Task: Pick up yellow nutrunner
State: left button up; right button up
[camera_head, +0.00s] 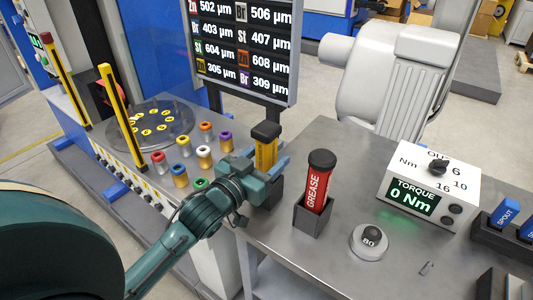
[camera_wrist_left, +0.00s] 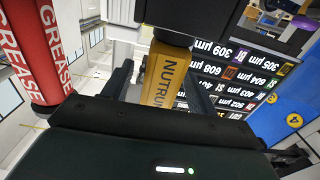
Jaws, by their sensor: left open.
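The yellow nutrunner (camera_head: 265,154), with a black cap on top, stands upright at the left end of the grey bench. My left gripper (camera_head: 268,172) is at its body, reaching in from the left. In the left wrist view the nutrunner (camera_wrist_left: 163,75), lettered "NUTRUN…", lies between the two dark fingers of my left gripper (camera_wrist_left: 160,88). The fingers are apart, with a visible gap on the left side. The lower part of the nutrunner is hidden by the gripper. My right gripper does not show.
A red grease tube (camera_head: 319,182) stands in a dark holder right of the nutrunner. Several coloured caps (camera_head: 204,155) stand left of my gripper. A display screen (camera_head: 243,45) rises behind.

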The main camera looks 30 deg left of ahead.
pick_arm(q)
jog(key=shift+w, duration=0.1)
jog(key=c, duration=1)
jog(key=shift+r, duration=0.15)
jog(key=shift+c, duration=0.8)
